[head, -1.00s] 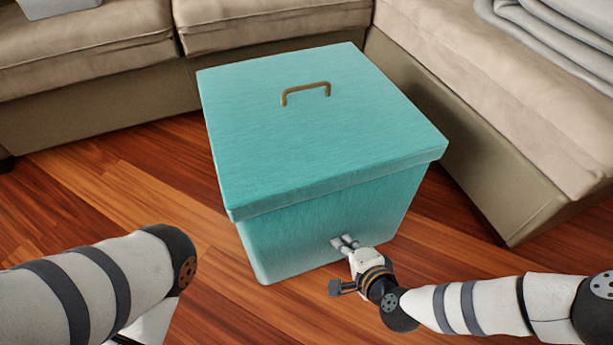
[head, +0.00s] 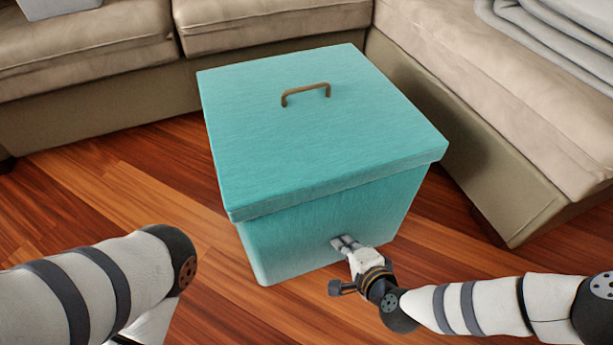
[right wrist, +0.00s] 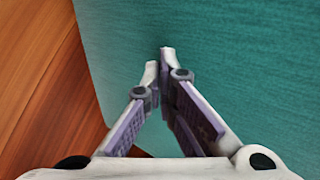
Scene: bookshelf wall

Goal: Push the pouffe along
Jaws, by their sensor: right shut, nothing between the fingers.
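The pouffe (head: 320,135) is a teal fabric box with a flat lid and a brown handle (head: 305,92) on top. It stands upright on the wooden floor in the middle of the head view. My right gripper (head: 340,241) is shut and empty, its fingertips at the lower front face of the pouffe. In the right wrist view the pouffe's teal side (right wrist: 240,60) fills most of the picture, and the closed fingertips (right wrist: 160,57) point at it near its left edge. Whether they press on it is hard to tell. My left arm shows at the lower left, its gripper out of view.
A beige sofa (head: 270,22) runs behind the pouffe, and another sofa section (head: 480,90) stands along its right side. Grey folded fabric (head: 560,40) lies on the right section. The wooden floor (head: 100,195) is clear to the left and in front.

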